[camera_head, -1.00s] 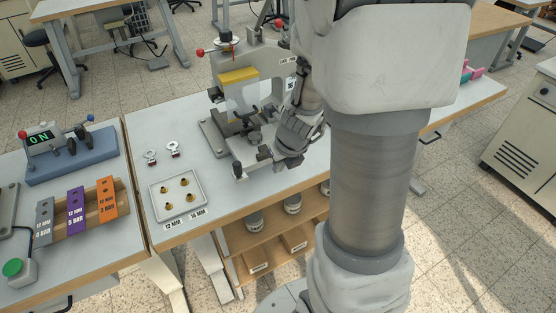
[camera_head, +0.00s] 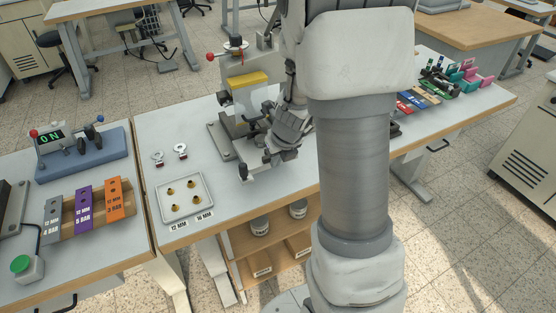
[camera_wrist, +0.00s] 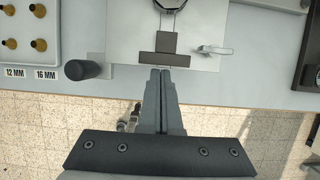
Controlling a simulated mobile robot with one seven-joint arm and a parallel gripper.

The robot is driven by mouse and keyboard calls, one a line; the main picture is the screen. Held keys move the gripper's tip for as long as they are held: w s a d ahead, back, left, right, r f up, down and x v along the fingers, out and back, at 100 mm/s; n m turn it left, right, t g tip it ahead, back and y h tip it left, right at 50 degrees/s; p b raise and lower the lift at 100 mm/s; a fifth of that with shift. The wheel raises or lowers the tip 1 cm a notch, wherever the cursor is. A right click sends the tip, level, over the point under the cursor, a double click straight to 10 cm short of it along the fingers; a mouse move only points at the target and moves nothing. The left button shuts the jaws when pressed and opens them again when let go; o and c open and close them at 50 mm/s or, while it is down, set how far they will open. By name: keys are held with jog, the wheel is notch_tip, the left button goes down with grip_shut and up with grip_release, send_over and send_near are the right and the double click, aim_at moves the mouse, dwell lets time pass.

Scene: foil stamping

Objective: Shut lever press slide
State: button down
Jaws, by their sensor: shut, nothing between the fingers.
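The lever press (camera_head: 245,95) stands on the middle table, with a grey frame, a yellow block and a red-knobbed lever at its top. Its slide (camera_wrist: 168,50) shows in the wrist view as a pale plate with a dark T-shaped piece at its front. A dark round part sits at the top of that view, partly cut off. My gripper (camera_wrist: 161,72) is shut and empty, its fingertips right at the front edge of the dark crosspiece; I cannot tell whether they touch. In the head view my gripper (camera_head: 282,150) is at the press's front, and my arm hides part of the press.
A tray (camera_head: 163,205) with several brass pieces and two ringed tags (camera_head: 181,151) lie left of the press. A dark cylindrical knob (camera_wrist: 84,70) is left of my fingers, and a small metal lever (camera_wrist: 215,50) is to the right. Coloured blocks (camera_head: 418,100) lie farther right.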

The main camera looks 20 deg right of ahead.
aim_at(259, 138)
jog(key=w+p, duration=0.2)
jog(key=w, duration=0.1)
jog(key=w+p, duration=0.2)
jog(key=w, duration=0.1)
jog(key=w+p, duration=0.2)
jog(key=w, duration=0.1)
jog(key=shift+w+a+r, duration=0.15)
jog(key=shift+w+r, duration=0.1)
jog(key=shift+w+f+p, duration=0.25)
jog(key=shift+w+p, duration=0.05)
jog(key=shift+w, duration=0.45)
jog(key=shift+s+f, duration=0.1)
jog(key=shift+s, duration=0.05)
